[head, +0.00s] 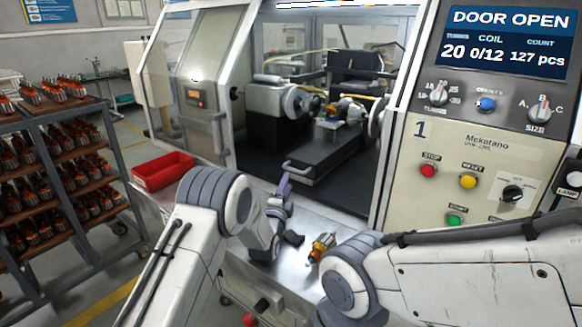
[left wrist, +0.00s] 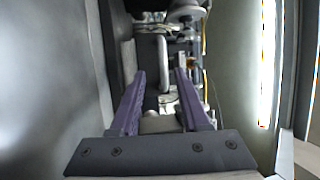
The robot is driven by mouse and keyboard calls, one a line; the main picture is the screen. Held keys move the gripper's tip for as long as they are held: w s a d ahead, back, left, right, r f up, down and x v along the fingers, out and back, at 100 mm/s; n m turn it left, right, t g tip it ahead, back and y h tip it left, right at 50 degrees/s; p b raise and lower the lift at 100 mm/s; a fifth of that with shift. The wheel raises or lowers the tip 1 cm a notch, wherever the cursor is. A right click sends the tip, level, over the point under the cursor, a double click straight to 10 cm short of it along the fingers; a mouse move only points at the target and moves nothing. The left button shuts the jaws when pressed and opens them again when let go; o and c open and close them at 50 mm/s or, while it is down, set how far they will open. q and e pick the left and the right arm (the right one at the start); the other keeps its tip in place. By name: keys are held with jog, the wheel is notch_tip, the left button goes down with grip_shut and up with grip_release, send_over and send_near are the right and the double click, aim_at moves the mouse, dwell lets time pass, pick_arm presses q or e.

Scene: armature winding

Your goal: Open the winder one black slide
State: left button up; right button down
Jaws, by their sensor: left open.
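The winder one black slide (head: 335,156) sits inside the open machine bay, with a pale metal handle (head: 300,168) on its front end. My left gripper (head: 285,181) is in front of the bay, just short of and a little left of the handle. In the left wrist view its purple fingers (left wrist: 160,88) are apart with nothing gripped between them. A pale bar that looks like the handle (left wrist: 163,62) lies ahead, between and beyond the fingertips. My right arm crosses the lower right of the head view, but its gripper is not visible.
The control panel (head: 478,150) at right reads DOOR OPEN. An armature (head: 322,246) is on or above the metal table (head: 238,268), close to my right arm. A red bin (head: 163,170) is at left. A rack of armatures (head: 60,180) stands at far left.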

aim_at(292, 170)
pick_arm(q)
jog(key=x, duration=0.2)
jog(key=p+x, duration=0.1)
jog(key=x, duration=0.4)
jog(key=shift+w+d+r+p, duration=0.1)
jog(key=shift+w+r+p, duration=0.1)
jog(key=shift+r+p, duration=0.2)
grip_shut()
jog(key=shift+f, duration=0.1)
dwell(1.0)
